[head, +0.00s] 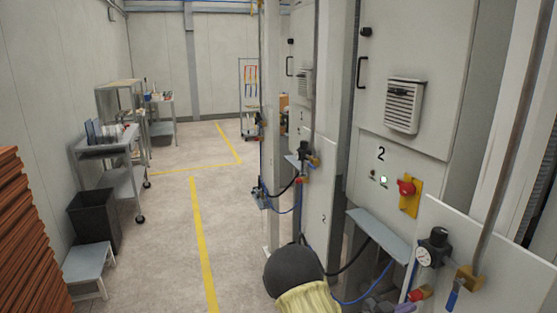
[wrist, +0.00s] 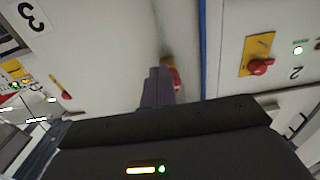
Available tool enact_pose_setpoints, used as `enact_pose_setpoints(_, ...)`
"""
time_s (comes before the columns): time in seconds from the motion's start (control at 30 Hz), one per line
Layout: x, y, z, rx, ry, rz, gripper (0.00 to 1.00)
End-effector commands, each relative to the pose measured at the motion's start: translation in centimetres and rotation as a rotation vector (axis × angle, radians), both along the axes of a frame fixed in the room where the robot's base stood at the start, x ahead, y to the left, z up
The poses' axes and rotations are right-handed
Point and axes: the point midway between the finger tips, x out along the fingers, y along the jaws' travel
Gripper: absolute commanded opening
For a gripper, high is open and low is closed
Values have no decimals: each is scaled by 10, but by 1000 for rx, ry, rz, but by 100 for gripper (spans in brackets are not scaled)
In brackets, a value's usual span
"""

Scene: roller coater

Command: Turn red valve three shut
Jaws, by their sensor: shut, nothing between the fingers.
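My gripper (wrist: 158,74) is shut and empty, its dark purple fingers together in the wrist view. A red handle (wrist: 174,78) with a yellow-brass part shows just behind and right of the fingertips, partly hidden by them. I cannot tell whether the fingers touch it, nor how far it is turned. A large upside-down number 3 (wrist: 31,15) marks the panel at the upper left of the wrist view. In the head view, purple and red parts (head: 418,295) show at the bottom right edge, mostly cut off.
A red knob on a yellow plate (wrist: 250,54) sits on panel 2, also in the head view (head: 406,188). A pressure gauge (head: 424,257) and a blue-handled brass valve (head: 466,280) are at the lower right. The aisle floor (head: 160,225) is clear at left.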

Motion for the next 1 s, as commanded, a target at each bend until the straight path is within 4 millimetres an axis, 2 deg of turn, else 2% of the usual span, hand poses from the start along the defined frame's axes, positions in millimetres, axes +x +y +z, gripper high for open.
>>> enact_pose_setpoints(1.0, 18, 5, 1, -5, -5, -2, 0)
